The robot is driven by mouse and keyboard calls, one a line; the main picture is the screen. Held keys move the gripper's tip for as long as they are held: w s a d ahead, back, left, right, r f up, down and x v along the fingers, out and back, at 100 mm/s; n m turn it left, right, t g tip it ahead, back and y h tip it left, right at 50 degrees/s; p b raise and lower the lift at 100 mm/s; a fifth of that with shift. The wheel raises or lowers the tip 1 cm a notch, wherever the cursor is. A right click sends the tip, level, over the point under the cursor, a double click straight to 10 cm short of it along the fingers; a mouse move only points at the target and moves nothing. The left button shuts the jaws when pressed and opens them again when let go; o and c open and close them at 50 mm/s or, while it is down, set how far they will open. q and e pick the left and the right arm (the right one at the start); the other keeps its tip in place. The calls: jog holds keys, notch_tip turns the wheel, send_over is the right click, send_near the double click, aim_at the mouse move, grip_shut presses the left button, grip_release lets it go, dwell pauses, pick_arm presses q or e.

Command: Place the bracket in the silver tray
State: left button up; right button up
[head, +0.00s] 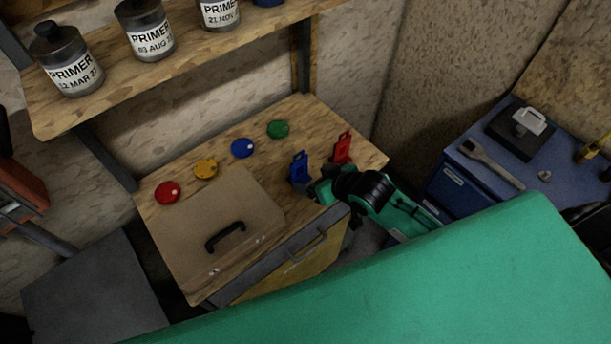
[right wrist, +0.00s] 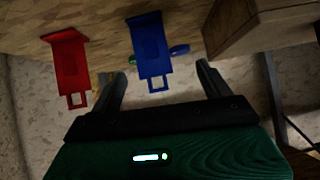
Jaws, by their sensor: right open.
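Two upright bracket-like pieces stand at the right end of the wooden workbench, one blue (head: 299,167) and one red (head: 342,148). I cannot tell which one the task means. My right gripper (head: 318,189) is at the bench's front right edge, close to the blue piece. In the right wrist view its fingers (right wrist: 162,85) are open, with the blue piece (right wrist: 151,48) showing between them, not clamped. The red piece (right wrist: 69,62) is outside the fingers, to the left. I cannot make out a silver tray. My left gripper is not in view.
A blue cabinet (head: 470,185) at right bears a wrench (head: 490,163) and a black block (head: 518,135). Primer cans (head: 150,40) stand on the shelf.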

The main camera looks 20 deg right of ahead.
aim_at(300, 170)
jog(key=shift+t, duration=0.5)
jog(key=x, duration=0.2)
jog(key=d+p+x, duration=0.1)
jog(key=x, duration=0.1)
jog(key=f+p+x, duration=0.1)
jog(key=x, duration=0.2)
jog(key=shift+d, duration=0.25)
jog(key=shift+w+a+f+p, duration=0.25)
jog(key=shift+w+f+p, duration=0.15)
jog(key=shift+w, duration=0.2)
jog(key=p+x, duration=0.1)
jog(key=x, duration=0.2)
jog(key=shift+w+a+f, duration=0.15)
jog(key=shift+w+f, duration=0.15)
jog(key=shift+c, duration=0.4)
